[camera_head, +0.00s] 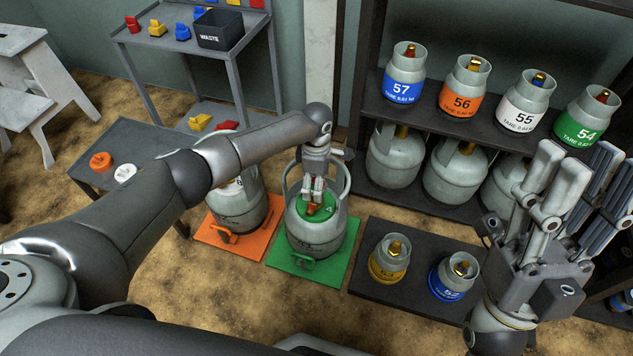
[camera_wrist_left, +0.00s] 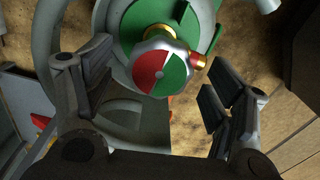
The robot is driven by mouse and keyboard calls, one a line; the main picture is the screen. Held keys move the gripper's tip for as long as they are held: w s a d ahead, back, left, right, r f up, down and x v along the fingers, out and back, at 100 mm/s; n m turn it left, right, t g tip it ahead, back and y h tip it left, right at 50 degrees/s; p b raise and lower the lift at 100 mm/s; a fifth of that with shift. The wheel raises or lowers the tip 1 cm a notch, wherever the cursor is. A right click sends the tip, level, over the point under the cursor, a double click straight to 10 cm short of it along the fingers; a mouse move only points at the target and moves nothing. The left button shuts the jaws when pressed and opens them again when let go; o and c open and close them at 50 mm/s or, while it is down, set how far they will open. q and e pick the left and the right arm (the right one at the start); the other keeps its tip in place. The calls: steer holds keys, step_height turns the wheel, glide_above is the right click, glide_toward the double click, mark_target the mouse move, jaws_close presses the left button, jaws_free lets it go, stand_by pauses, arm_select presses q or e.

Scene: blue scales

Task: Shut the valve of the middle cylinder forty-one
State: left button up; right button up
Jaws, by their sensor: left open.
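A grey gas cylinder (camera_head: 316,232) with a green top band stands upright on a green mat; only a "4" of its label shows. Its valve knob (camera_wrist_left: 160,74), a red and green dial on a brass stem, faces the left wrist camera. My left gripper (camera_head: 314,192) is over this cylinder's top, inside its collar. Its fingers are open, one on each side of the knob in the left wrist view, with gaps showing. Parts of the valve are hidden by the gripper in the head view. My right gripper (camera_head: 572,172) is raised at the right, open and empty.
Another grey cylinder (camera_head: 235,205) stands on an orange mat to the left, partly behind my left arm. A low dark platform (camera_head: 420,300) holds two small cylinders at right. Shelves (camera_head: 440,118) with numbered cylinders stand behind. A black waste bin (camera_head: 220,29) sits on the back table.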

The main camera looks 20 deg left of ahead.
stand_by(0.3)
arm_select(q)
steer(key=c, duration=1)
